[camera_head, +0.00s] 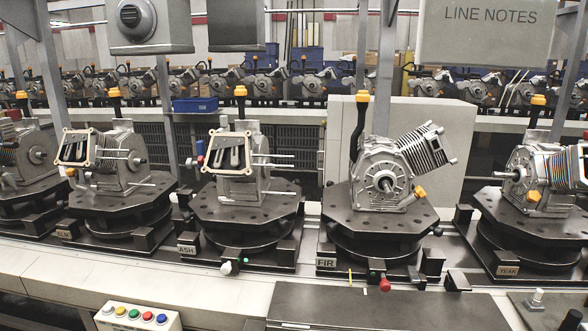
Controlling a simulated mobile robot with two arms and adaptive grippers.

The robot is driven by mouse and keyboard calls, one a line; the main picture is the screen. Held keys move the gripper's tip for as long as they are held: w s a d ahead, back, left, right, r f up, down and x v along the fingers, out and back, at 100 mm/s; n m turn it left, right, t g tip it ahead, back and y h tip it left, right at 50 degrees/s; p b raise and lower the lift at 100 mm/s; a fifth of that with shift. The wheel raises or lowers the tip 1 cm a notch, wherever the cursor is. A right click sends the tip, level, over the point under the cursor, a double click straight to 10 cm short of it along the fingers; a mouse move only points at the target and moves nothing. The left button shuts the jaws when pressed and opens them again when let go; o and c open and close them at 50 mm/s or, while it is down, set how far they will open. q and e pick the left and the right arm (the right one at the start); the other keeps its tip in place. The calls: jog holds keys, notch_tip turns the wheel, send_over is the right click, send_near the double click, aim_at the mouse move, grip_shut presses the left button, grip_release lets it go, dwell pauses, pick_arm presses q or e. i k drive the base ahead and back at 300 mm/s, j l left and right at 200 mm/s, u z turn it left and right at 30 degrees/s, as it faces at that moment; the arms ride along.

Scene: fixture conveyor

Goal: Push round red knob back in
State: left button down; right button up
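A round red knob (384,285) shows at the front of the turntable fixture labelled FIR (326,263), right of centre. It sits on a short stem below the dark octagonal plate (378,223) and appears to stick out toward me. How far it stands out is hard to tell from this angle. A grey engine (388,180) with an orange-capped black post stands on that plate. Neither of my grippers is in view.
A box of coloured buttons (138,315) stands lower left. A dark flat panel (385,306) lies before the FIR fixture. Further engine fixtures stand at both sides.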

aim_at(385, 285)
jog(key=l, duration=0.8)
jog(key=k+l+u, duration=0.1)
jog(key=l, duration=0.7)
jog(key=l+u, duration=0.1)
jog(key=l, duration=0.7)
jog(key=k+l, duration=0.15)
jog(key=l, duration=0.6)
